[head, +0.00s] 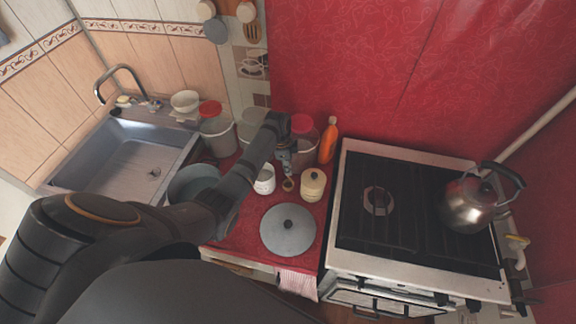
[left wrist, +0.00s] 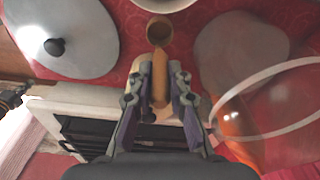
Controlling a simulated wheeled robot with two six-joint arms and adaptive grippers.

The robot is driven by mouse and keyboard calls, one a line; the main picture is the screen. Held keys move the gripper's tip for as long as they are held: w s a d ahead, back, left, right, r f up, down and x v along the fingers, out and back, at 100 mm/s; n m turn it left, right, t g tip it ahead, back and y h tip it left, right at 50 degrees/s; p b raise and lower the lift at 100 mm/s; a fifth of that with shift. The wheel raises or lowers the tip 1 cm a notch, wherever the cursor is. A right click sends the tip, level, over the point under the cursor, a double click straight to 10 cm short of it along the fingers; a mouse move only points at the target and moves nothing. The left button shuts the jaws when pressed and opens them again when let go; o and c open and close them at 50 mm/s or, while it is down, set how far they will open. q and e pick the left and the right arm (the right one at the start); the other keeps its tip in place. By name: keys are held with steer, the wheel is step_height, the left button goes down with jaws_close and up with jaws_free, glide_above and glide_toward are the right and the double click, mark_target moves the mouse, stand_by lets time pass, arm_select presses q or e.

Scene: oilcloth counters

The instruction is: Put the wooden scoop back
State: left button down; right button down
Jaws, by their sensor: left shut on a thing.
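My left gripper (head: 286,162) reaches in from the left, over the red counter between the canisters and the stove. In the left wrist view, its fingers (left wrist: 160,88) are shut on the handle of the wooden scoop (left wrist: 160,70). The scoop's round brown bowl points away from the gripper, toward the top of that view. In the head view the scoop (head: 288,185) shows small below the gripper, between a white cup (head: 264,180) and a cream lidded pot (head: 313,186). Whether the scoop touches the counter is unclear. My right gripper is not in view.
A red-lidded canister (head: 302,124) and an orange bottle (head: 328,142) stand close behind the gripper. A grey lid (head: 288,230) lies in front. The stove (head: 410,215) with a kettle (head: 470,203) is right; the sink (head: 125,160) is left.

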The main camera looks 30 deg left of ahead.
arm_select(q)
steer(key=shift+f, duration=0.1)
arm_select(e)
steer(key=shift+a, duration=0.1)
arm_select(q)
steer(key=c, duration=1.7)
jaws_free()
steer(key=shift+f, duration=0.1)
steer(key=o, duration=0.4)
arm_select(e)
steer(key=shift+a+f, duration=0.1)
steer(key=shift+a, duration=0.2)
arm_select(q)
steer(key=shift+r, duration=0.3)
steer(key=r, duration=0.4)
steer(key=a+r+b, duration=0.1)
steer(key=r, duration=0.2)
steer(key=r+b, duration=0.1)
steer(key=r, duration=0.3)
steer(key=shift+s+a+r, duration=0.25)
steer(key=shift+s+r, duration=0.1)
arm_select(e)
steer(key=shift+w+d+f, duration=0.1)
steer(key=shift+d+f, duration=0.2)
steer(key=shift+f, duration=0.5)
arm_select(q)
steer(key=shift+f, duration=0.1)
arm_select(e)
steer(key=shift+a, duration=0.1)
